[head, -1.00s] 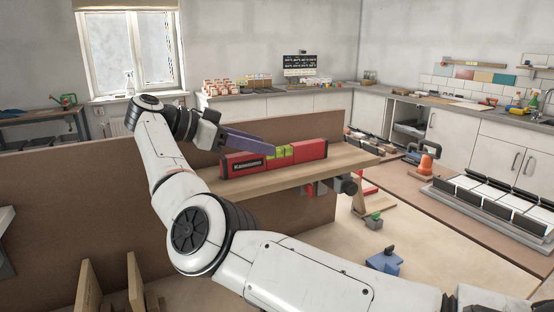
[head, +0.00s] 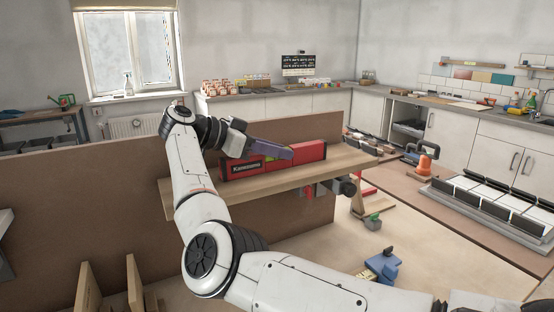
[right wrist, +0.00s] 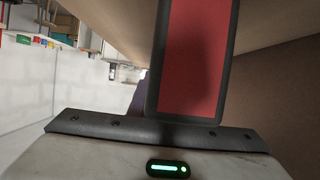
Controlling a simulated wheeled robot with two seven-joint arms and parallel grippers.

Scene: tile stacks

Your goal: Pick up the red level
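The red level (head: 308,152) stands on edge on a narrow wooden shelf board (head: 300,176), with its black name label towards the left end. My right gripper (head: 279,151) reaches in from the left, and its dark purple finger passes in front of the level's middle, hiding the vials. In the right wrist view the level's red, dark-edged body (right wrist: 193,60) fills the space right before the palm. A bit of purple finger (right wrist: 138,96) shows beside it. The gap between the fingers is hidden, and no clear grip shows. My left gripper is not in view.
A brown panel (head: 80,200) stands behind and below the board. Dark clamp parts (head: 343,186) hang under the board's right end. A blue object (head: 383,266) lies on the lower surface, and a tray of white tiles (head: 490,196) is at the right.

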